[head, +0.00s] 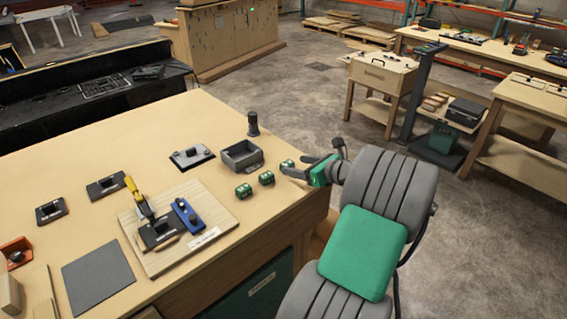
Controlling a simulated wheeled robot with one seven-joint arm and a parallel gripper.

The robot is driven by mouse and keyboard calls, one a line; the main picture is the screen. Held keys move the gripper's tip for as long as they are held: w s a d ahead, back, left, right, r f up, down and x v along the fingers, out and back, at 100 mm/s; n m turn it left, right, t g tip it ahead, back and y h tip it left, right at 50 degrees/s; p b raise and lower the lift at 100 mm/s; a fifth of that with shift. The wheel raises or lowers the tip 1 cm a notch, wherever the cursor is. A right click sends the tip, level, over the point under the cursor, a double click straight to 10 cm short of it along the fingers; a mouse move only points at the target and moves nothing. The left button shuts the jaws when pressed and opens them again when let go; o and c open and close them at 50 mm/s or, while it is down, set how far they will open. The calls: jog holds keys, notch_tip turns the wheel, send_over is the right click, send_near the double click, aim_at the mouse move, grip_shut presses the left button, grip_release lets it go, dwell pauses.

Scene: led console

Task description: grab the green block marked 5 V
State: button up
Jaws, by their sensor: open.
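Several small green blocks stand in a slanting row near the table's right edge in the head view: a near one (243,192), a middle one (266,178) and a far one (287,165). Their markings are too small to read, so I cannot tell which is marked 5 V. My gripper (299,166) is open at the right edge of the table, its fingers pointing left. The far block is just by the fingertips. I cannot tell whether it is between them or touching them.
A grey open box (242,157) stands behind the blocks, with a dark upright cylinder (253,124) beyond it. A wooden board (222,207) with a blue device (187,216) and a yellow-handled part lies to the left. Bare tabletop lies in front of the blocks.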

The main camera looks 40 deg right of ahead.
aim_at(287, 162)
jog(key=x, duration=0.6)
jog(key=shift+w+d+p, duration=0.15)
jog(key=shift+p, duration=0.25)
grip_shut()
jog(key=shift+r, duration=0.1)
